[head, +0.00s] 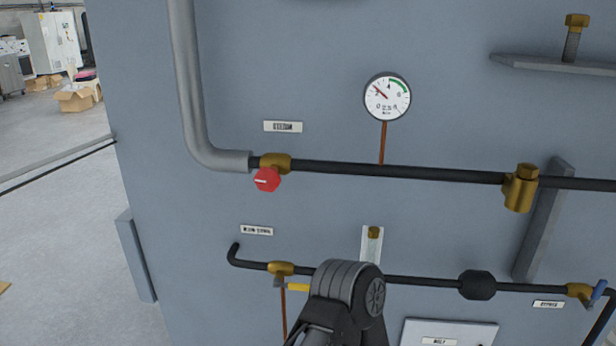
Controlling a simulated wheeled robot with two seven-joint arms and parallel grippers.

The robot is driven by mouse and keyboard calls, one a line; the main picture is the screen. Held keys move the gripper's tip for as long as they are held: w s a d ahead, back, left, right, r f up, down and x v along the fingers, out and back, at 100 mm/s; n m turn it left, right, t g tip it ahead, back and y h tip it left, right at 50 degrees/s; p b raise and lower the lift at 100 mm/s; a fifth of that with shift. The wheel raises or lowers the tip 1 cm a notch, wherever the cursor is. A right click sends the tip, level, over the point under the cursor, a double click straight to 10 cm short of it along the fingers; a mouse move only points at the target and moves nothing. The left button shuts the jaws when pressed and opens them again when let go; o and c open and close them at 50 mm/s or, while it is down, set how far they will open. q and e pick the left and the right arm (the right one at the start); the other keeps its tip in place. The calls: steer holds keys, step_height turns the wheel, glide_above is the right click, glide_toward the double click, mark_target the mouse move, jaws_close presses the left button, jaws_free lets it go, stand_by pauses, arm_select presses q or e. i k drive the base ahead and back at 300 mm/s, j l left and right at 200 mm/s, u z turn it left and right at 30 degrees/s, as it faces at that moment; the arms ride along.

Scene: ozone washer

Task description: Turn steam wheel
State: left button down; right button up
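The steam wheel is a small red knob (267,180) with a white mark on its face. It sits on a brass valve (275,162) where the thick grey pipe (205,140) meets a black horizontal pipe. A white label reading like "STEAM" (283,127) is on the grey panel just above it. Nothing touches or covers the knob. A black and grey link of one of my arms rises at the bottom centre, below and right of the knob; which arm it belongs to I cannot tell. No gripper fingers show clearly.
A round pressure gauge (387,97) stands above the black pipe (420,172). A lower pipe carries a yellow-handled valve (297,287) and a blue-handled valve (599,289). A brass fitting (520,188) and a grey shelf (550,65) are at right. Open floor (60,230) lies left of the panel.

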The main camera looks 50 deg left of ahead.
mark_target(268, 180)
steer(key=k+j+u, duration=0.1)
steer(key=u, duration=1.65)
